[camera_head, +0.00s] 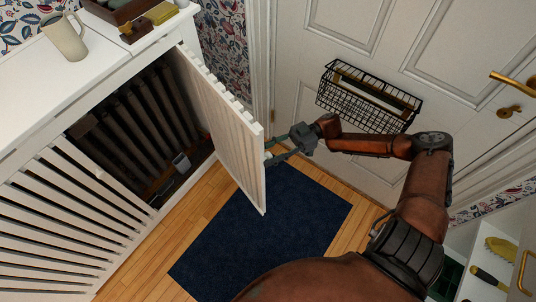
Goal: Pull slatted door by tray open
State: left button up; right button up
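The slatted door (228,125) is white and stands swung well out from the white cabinet (30,125), at its right end. Dark upright ribs (140,115) show in the opening behind it. My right gripper (271,151) is at the outer face of the door, close to its free edge. Its fingers look parted, but whether they hold a knob or the door edge is too small to tell. The tray (112,10) is dark and sits on the cabinet top above the door. My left gripper is not in view.
A cream mug (64,38) and a small brown item with brass (136,30) stand on the cabinet top. A dark blue mat (262,232) lies on the wooden floor. A wire basket (368,98) hangs on the white panelled door (440,60) at right.

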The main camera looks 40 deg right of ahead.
jog(key=shift+s, duration=0.15)
jog(key=shift+r, duration=0.1)
notch_tip(320, 180, up, 10)
jog(key=shift+f, duration=0.1)
dwell(0.5)
